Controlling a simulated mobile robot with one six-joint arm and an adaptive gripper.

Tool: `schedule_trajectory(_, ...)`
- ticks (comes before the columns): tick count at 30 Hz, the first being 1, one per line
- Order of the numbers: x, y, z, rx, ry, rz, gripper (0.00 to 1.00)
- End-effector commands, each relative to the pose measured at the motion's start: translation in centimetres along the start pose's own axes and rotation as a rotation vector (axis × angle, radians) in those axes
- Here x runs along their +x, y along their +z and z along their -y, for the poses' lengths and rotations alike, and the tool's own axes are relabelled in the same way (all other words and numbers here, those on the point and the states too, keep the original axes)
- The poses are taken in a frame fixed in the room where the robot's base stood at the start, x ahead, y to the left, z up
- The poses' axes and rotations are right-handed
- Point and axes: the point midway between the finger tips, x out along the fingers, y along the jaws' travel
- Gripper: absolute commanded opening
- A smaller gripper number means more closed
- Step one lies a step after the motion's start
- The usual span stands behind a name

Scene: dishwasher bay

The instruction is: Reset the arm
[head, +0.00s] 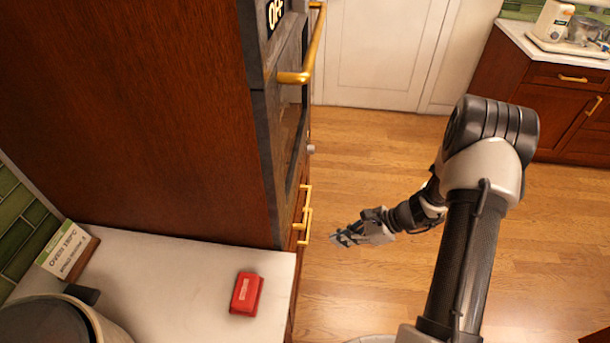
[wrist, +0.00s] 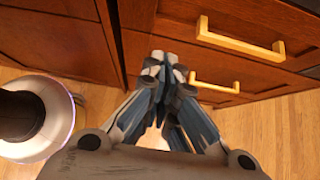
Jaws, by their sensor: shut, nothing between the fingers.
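My arm reaches up from the bottom of the head view, bends at a dark elbow and comes down toward the left. My gripper (head: 345,239) hangs over the wood floor, just right of the cabinet's lower gold handles. In the wrist view my gripper (wrist: 166,64) has its fingers drawn together at the tips, with nothing held between them. The tips point toward the wooden drawer fronts (wrist: 225,45). The exact gap between the tips and the drawers cannot be told.
A white counter (head: 175,290) at lower left holds a red block (head: 246,294) and a small sign (head: 67,250). A tall wooden cabinet (head: 130,110) with an oven door handle (head: 313,50) stands at left. Wood floor (head: 375,155) is clear. Another counter (head: 520,35) is at upper right.

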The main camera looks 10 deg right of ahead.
Motion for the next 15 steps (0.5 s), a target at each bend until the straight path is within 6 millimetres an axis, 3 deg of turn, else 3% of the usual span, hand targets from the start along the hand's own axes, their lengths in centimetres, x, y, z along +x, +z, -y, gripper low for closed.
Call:
schedule_trajectory(5,-0.1,0.2,0.0,-0.007,0.001,-0.002,0.00)
schedule_trajectory(8,-0.8,1.6,0.0,-0.064,0.014,-0.016,0.00)
schedule_trajectory(11,-2.4,4.7,-0.5,-0.192,0.045,-0.049,0.00)
schedule_trajectory(15,-5.5,10.5,-2.4,-0.453,0.113,-0.122,0.00)
